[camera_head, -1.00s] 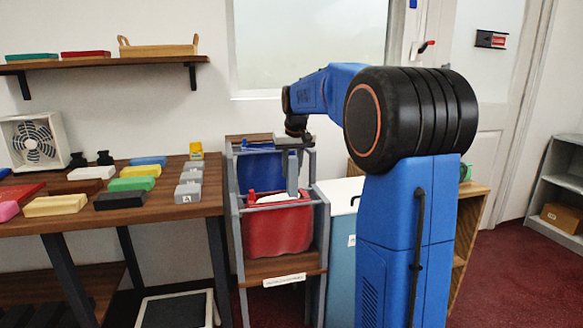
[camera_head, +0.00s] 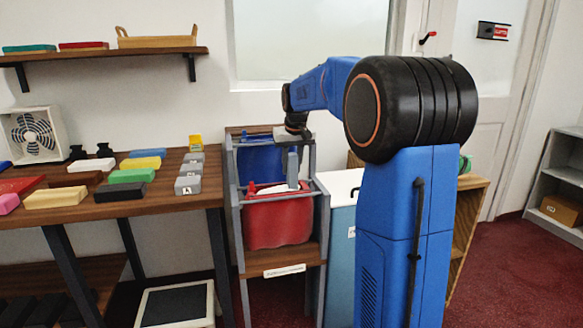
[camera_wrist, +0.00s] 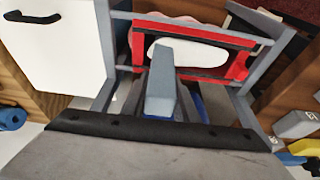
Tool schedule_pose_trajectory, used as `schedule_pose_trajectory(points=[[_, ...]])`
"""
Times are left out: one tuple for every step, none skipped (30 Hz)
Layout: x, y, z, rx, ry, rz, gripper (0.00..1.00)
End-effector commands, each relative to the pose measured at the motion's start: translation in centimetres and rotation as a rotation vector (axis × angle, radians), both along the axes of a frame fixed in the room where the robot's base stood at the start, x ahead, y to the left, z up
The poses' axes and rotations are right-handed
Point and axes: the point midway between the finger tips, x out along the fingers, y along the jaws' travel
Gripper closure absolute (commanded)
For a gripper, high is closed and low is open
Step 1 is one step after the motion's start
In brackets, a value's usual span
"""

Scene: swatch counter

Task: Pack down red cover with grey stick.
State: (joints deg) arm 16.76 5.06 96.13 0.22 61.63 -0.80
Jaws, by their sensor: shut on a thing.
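My gripper (camera_head: 292,134) is above the grey rack and shut on a grey stick (camera_head: 292,166). The stick hangs down roughly upright, its lower end close to the mouth of the red cover (camera_head: 278,222). The red cover hangs in the front part of the rack, with something white showing at its mouth. In the wrist view the stick (camera_wrist: 162,82) points away from my gripper, in front of the red cover (camera_wrist: 240,67) and the white patch (camera_wrist: 188,53). I cannot tell whether the stick's tip touches anything.
The rack's grey rails (camera_head: 320,205) surround the red cover. A blue cover (camera_head: 258,165) hangs behind it. A table (camera_head: 150,207) with several coloured and grey blocks stands on the left. A white-topped cabinet (camera_head: 341,188) stands close on the right.

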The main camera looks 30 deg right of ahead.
Motion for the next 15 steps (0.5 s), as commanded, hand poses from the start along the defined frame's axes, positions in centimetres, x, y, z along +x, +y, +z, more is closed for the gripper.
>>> schedule_pose_trajectory(points=[[0.0, 0.0, 0.4, -0.001, -0.002, 0.0, 0.91], [0.0, 0.0, 0.6, -0.001, -0.002, 0.0, 0.91], [0.1, 0.0, 0.8, -0.001, -0.003, 0.0, 0.91], [0.0, 0.0, 1.0, -0.001, -0.003, 0.0, 0.91], [0.0, 0.0, 1.2, -0.001, -0.003, 0.0, 0.91], [0.0, 0.0, 1.5, -0.001, -0.002, 0.0, 0.91], [0.0, 0.0, 1.7, -0.001, -0.002, 0.0, 0.91], [0.0, 0.0, 1.9, -0.001, -0.002, 0.0, 0.91], [0.0, 0.0, 2.1, -0.001, -0.002, 0.0, 0.91], [0.0, 0.0, 2.3, -0.001, -0.003, 0.0, 0.91], [0.0, 0.0, 2.5, -0.001, -0.003, 0.0, 0.91], [0.0, 0.0, 2.8, -0.001, -0.003, 0.0, 0.91], [0.0, 0.0, 3.0, -0.001, -0.002, 0.0, 0.91], [0.0, 0.0, 3.1, -0.001, -0.002, 0.0, 0.91], [0.0, 0.0, 3.4, -0.001, -0.002, 0.0, 0.91]])
